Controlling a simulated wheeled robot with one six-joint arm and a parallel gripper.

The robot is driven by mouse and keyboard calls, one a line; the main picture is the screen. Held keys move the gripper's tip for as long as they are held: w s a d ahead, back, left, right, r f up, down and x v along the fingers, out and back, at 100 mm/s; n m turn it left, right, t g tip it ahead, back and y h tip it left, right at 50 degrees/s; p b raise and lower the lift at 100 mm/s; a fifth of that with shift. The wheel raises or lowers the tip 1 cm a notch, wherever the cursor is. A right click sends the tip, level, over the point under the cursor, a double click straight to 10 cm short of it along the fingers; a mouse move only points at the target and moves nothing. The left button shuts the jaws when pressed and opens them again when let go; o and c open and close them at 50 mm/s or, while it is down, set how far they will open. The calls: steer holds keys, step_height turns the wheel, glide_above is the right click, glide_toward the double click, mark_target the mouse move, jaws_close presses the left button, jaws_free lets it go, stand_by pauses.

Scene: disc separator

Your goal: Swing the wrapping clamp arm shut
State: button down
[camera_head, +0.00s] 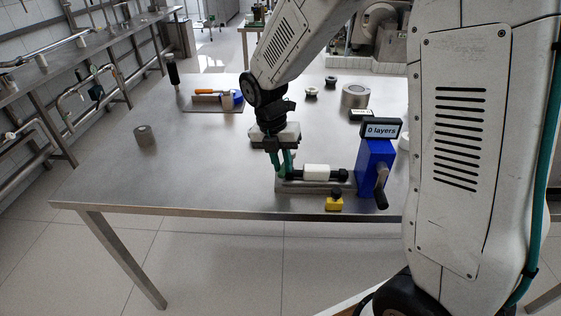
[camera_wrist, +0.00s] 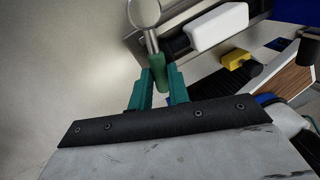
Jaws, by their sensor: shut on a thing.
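The wrapping fixture's base (camera_head: 310,187) lies along the front of the steel table, with a white cylinder (camera_head: 317,172) held level on it; the cylinder also shows in the wrist view (camera_wrist: 218,27). A blue housing (camera_head: 372,165) with a black crank and a "0 layers" display (camera_head: 383,129) stands at its right end. My gripper (camera_head: 281,167) is over the fixture's left end. In the wrist view its green fingers (camera_wrist: 160,88) are shut on a green grip (camera_wrist: 155,70) with a metal stem and round end, seemingly the clamp arm. Its pivot cannot be made out.
A yellow block with a black knob (camera_head: 334,203) sits before the fixture. A grey roll (camera_head: 144,135) stands at left, a larger ring (camera_head: 355,96) at back right. A tool tray (camera_head: 212,105) is behind.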

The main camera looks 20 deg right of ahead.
steer(key=c, duration=1.3)
jaws_free()
steer(key=shift+w, duration=0.15)
steer(key=shift+w+a+r, duration=0.15)
steer(key=shift+a+r, duration=0.05)
steer(key=shift+r, duration=1.1)
steer(key=shift+w+a+r, duration=0.15)
steer(key=shift+r, duration=1.1)
steer(key=shift+w+a+r, duration=0.15)
steer(key=shift+a+r, duration=0.05)
steer(key=shift+r, duration=1.1)
steer(key=shift+c, duration=0.4)
